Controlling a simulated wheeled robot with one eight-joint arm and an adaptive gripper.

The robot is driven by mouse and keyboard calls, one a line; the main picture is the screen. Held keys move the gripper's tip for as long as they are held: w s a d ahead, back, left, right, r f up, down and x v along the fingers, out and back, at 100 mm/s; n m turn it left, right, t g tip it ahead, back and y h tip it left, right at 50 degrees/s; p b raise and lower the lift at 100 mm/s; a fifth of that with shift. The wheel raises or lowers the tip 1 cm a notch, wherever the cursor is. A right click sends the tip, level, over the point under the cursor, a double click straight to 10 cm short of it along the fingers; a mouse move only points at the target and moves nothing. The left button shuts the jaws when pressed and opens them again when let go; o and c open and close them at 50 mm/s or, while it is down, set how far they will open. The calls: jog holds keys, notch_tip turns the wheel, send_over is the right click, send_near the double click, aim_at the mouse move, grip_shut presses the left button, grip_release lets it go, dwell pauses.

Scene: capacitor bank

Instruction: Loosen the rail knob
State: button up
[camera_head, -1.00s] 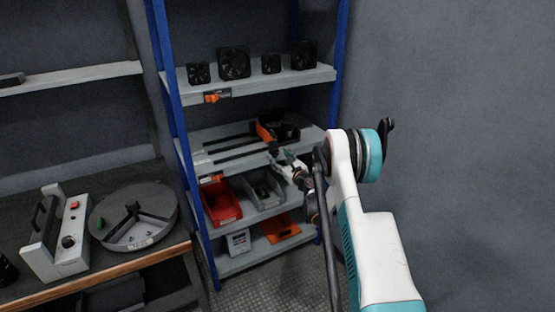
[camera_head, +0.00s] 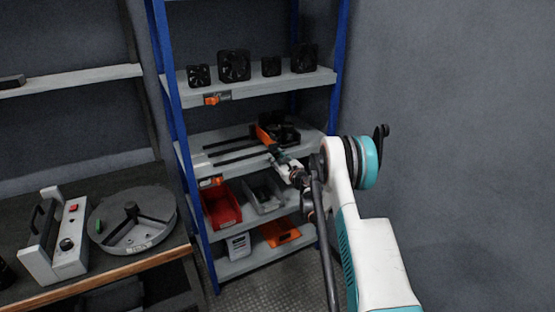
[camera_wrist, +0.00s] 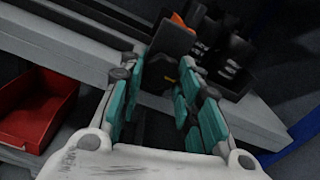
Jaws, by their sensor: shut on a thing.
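The rail knob (camera_wrist: 160,72) is a small dark piece at the near side of the orange-and-black rail stop (camera_head: 263,134), on the middle shelf. It shows between my fingertips in the wrist view and is partly hidden by them. My gripper (camera_wrist: 164,80), with teal finger pads, is shut on the knob. In the head view my gripper (camera_head: 274,151) reaches the shelf's front edge from the right, and the knob itself is too small and covered to make out. The stop's dark plate with an orange edge (camera_wrist: 174,38) stands just beyond the fingertips.
Black capacitors (camera_wrist: 228,62) stand behind the stop. Dark rails (camera_head: 235,157) run left along the shelf. A red bin (camera_head: 221,204) and a grey bin (camera_head: 264,193) sit below. Small fans (camera_head: 234,65) stand on the shelf above. A blue post (camera_head: 337,70) is close at the right.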

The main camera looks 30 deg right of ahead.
jog(key=n, duration=0.5)
jog(key=shift+d+n, duration=0.1)
jog(key=shift+n, duration=0.2)
jog(key=n, duration=0.5)
jog(key=shift+r+n, duration=0.1)
jog(key=shift+n, duration=0.2)
jog(key=n, duration=0.5)
jog(key=shift+r, duration=0.1)
jog(key=n, duration=0.5)
jog(key=shift+n, duration=0.4)
jog(key=o, duration=1.1)
jog(key=shift+r, duration=0.1)
